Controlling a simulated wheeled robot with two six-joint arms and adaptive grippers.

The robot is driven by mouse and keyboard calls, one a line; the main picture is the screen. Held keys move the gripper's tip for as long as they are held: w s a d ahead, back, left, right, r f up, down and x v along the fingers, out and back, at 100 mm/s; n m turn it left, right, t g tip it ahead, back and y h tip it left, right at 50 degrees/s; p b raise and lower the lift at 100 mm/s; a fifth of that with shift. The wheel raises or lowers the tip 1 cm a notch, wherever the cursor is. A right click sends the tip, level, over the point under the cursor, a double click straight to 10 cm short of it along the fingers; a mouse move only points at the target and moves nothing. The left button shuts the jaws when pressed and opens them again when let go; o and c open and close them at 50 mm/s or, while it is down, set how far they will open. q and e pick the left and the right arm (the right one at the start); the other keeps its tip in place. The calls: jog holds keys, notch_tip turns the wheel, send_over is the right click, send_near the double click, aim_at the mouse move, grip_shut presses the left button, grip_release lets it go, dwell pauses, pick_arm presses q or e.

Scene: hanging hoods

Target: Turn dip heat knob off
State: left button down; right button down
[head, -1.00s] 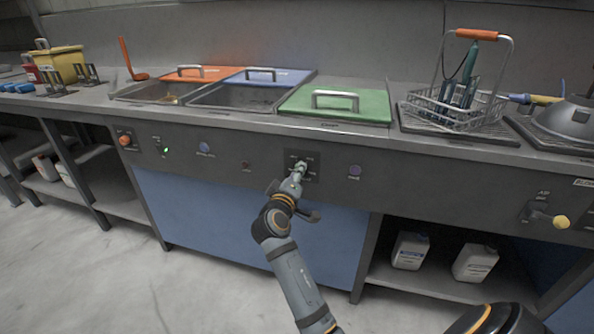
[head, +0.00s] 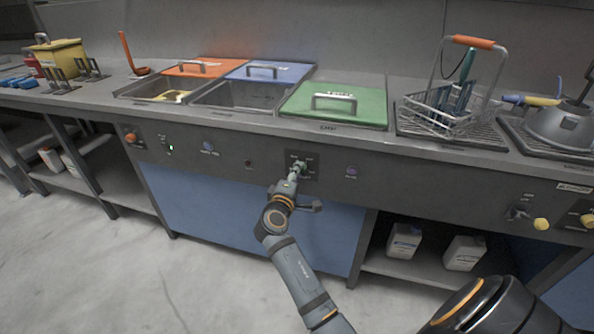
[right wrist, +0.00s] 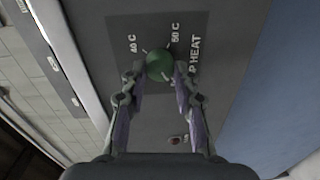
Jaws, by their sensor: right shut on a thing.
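The dip heat knob (right wrist: 159,64) is a round green knob on a dark plate marked 40 C, 50 C and HEAT, part of the label being hidden. In the head view the knob (head: 300,167) is small and partly covered by my gripper. My right gripper (right wrist: 160,76) is shut on the knob, one finger on each side of it. It also shows in the head view (head: 295,174), reaching up to the front panel from below. The knob's exact pointer setting is hard to tell. My left gripper is not in view.
Above is a green lid (head: 335,106) on the counter. A wire basket (head: 445,105) stands further right. Two white jugs are on the shelf below.

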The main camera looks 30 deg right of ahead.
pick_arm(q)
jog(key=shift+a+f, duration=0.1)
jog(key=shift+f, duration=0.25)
pick_arm(e)
jog(key=c, duration=1)
grip_release()
